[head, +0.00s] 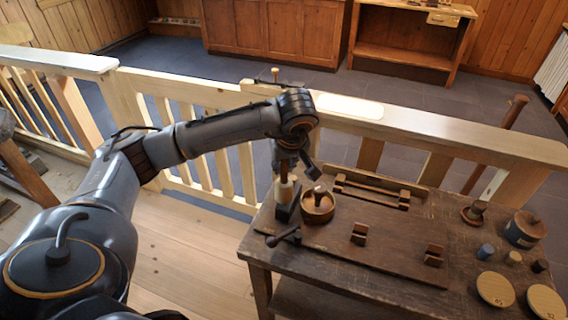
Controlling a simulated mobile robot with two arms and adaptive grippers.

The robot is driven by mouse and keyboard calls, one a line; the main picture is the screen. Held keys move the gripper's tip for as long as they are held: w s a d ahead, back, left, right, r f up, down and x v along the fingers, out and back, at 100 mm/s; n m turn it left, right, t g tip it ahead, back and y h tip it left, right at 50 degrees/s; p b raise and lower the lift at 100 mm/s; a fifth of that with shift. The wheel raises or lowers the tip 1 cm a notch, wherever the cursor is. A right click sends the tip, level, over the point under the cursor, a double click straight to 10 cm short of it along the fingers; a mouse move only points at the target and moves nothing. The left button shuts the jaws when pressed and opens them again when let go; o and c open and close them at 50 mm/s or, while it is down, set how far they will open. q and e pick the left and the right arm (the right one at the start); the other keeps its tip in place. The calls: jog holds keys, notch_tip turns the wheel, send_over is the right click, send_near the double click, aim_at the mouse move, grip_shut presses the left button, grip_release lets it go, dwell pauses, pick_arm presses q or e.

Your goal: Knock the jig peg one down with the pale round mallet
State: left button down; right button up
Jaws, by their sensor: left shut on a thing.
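My left gripper (289,165) points down over the left end of the dark wooden bench. Its fingers are partly hidden by the wrist and are shut on the pale round mallet (284,190). Only a small pale, rounded part of the mallet shows, above a dark block (287,211) at the bench's left edge. I cannot tell whether they touch. A jig board (385,253) lies on the bench and carries small brown notched blocks (359,233). I cannot tell which piece is jig peg one. My right gripper is not in view.
A small dark tool (283,237) lies at the bench's left edge. A rack (371,192) lies behind. A pale railing (440,134) runs behind.

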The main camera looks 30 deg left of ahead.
pick_arm(q)
jog(key=shift+r+p, duration=0.95)
jog(key=shift+r, duration=0.75)
jog(key=shift+f, duration=0.1)
notch_tip(320, 180, down, 4)
jog(key=b, duration=0.3)
jog(key=shift+f+b, duration=0.1)
jog(key=shift+b, duration=0.3)
